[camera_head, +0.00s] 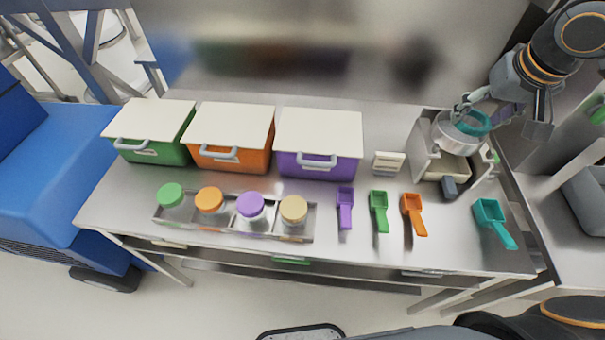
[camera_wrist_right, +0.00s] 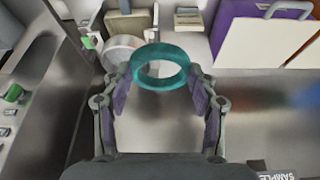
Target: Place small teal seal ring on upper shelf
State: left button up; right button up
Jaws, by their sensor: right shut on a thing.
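The small teal seal ring (camera_wrist_right: 160,66) sits between the fingertips of my right gripper (camera_wrist_right: 160,82) in the right wrist view. My right gripper (camera_head: 476,108) is shut on it. In the head view the teal ring (camera_head: 486,122) is held above the table's right end, over a silver round vessel (camera_head: 457,138) and a light box. The gripper partly covers the ring there. I cannot make out the upper shelf clearly in either view. My left gripper is not in view.
Lidded green (camera_head: 157,152), orange (camera_head: 232,158) and purple (camera_head: 322,164) bins line the table's back left. A tray (camera_head: 275,233) of jars stands in front. Several scoops, including a teal one (camera_head: 493,221), lie at the front right. The steel table between them is clear.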

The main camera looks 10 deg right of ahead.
jog(key=w+a+f+n+y+p, duration=0.2)
jog(key=w+a+f+n+p, duration=0.2)
jog(key=f+p, duration=0.5)
pick_arm(q)
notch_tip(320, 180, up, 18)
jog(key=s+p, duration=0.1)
jog(key=p, duration=0.8)
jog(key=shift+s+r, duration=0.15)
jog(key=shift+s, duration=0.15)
pick_arm(e)
jog(key=s+a+f+n, duration=0.2)
jog(key=s+f, duration=0.6)
jog(key=f, duration=0.1)
jog(key=shift+f+n, duration=0.15)
jog(key=shift+n, duration=0.25)
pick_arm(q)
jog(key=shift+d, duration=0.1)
pick_arm(e)
jog(key=shift+a, duration=0.1)
